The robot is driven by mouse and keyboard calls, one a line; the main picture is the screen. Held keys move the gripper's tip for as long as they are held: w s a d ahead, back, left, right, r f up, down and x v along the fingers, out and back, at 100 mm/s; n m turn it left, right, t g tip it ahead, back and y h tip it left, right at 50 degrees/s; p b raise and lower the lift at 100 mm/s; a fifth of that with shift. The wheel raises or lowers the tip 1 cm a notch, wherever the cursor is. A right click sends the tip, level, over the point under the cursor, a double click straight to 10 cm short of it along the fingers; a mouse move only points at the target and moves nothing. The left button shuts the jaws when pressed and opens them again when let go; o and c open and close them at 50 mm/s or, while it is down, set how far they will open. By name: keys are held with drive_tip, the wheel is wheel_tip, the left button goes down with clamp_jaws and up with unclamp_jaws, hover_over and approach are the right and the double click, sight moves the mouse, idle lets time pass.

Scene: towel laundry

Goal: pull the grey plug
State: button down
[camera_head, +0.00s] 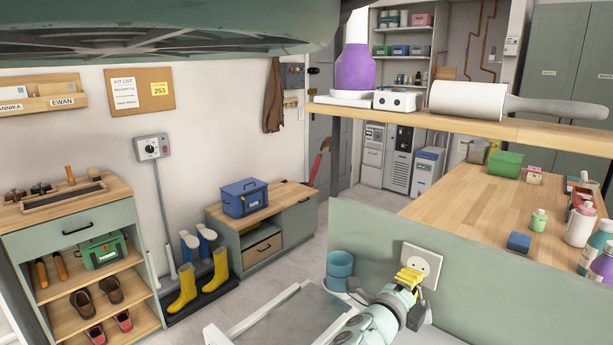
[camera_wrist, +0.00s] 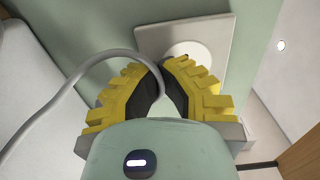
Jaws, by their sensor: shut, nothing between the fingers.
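My gripper (camera_head: 411,276) has yellow ribbed fingers and is at the white wall socket (camera_head: 431,259) on the green panel. In the wrist view, the fingertips (camera_wrist: 160,64) are together in front of the socket plate (camera_wrist: 216,36), with nothing seen held between them. A grey cable (camera_wrist: 62,98) arches from the lower left over the left finger and ends out of sight near the fingertips. I cannot make out the grey plug's body in either view; the fingers cover part of the socket. Whether the fingers touch the plug or socket cannot be told.
A blue bucket (camera_head: 340,268) stands left of the socket. The wooden worktop (camera_head: 467,207) above carries a blue block (camera_head: 518,242), a small green bottle (camera_head: 538,220) and several other bottles. A shelf (camera_head: 465,125) holds a lint roller (camera_head: 468,100).

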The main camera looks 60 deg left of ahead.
drive_tip(key=c, duration=1.7)
unclamp_jaws()
drive_tip(key=o, duration=1.6)
drive_tip(key=shift+c, duration=0.2)
drive_tip(key=v, duration=1.2)
